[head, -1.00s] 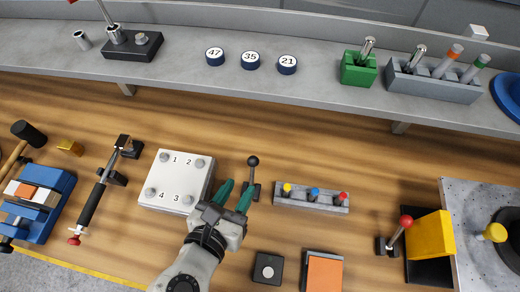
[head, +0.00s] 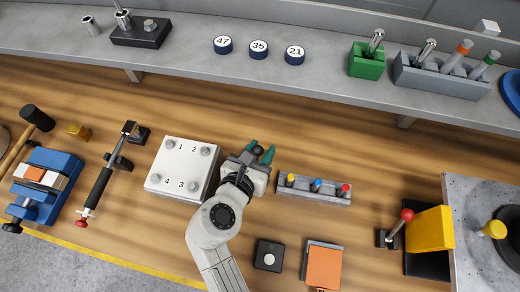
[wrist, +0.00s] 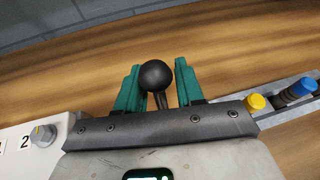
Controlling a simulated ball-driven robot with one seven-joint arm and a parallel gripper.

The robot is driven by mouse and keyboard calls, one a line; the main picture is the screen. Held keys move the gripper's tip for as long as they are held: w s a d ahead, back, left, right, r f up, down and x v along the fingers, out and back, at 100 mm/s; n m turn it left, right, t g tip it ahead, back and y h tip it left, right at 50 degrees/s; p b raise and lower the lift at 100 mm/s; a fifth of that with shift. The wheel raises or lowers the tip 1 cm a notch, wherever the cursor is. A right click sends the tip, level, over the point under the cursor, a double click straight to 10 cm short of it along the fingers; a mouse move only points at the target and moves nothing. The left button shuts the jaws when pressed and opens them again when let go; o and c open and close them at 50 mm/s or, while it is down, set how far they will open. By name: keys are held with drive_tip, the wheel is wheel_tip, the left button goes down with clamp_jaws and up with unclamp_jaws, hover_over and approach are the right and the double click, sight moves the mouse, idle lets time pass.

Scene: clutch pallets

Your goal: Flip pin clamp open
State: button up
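A lever with a black ball knob (head: 258,151) stands on the wooden bench just right of the white numbered plate. Its base is hidden behind my gripper in the head view. My gripper (head: 260,153) has its green fingers spread on either side of the knob. In the wrist view, the knob (wrist: 156,75) and its thin stem show between the two fingers (wrist: 158,88), with a gap between stem and fingers. Which fixture is the pin clamp is not labelled; another lever with a red knob (head: 407,215) stands upright at the right, beside a yellow block (head: 430,234).
The white plate (head: 182,168) with numbered knobs is close on the left. A grey rail (head: 300,191) with yellow, blue and red pegs is close on the right. A black-handled clamp (head: 99,188) and blue vise (head: 60,162) lie further left. Bare wood lies beyond my gripper.

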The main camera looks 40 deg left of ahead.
drive_tip(key=shift+c, duration=0.5)
drive_tip(key=c, duration=0.6)
drive_tip(key=shift+r, duration=0.1)
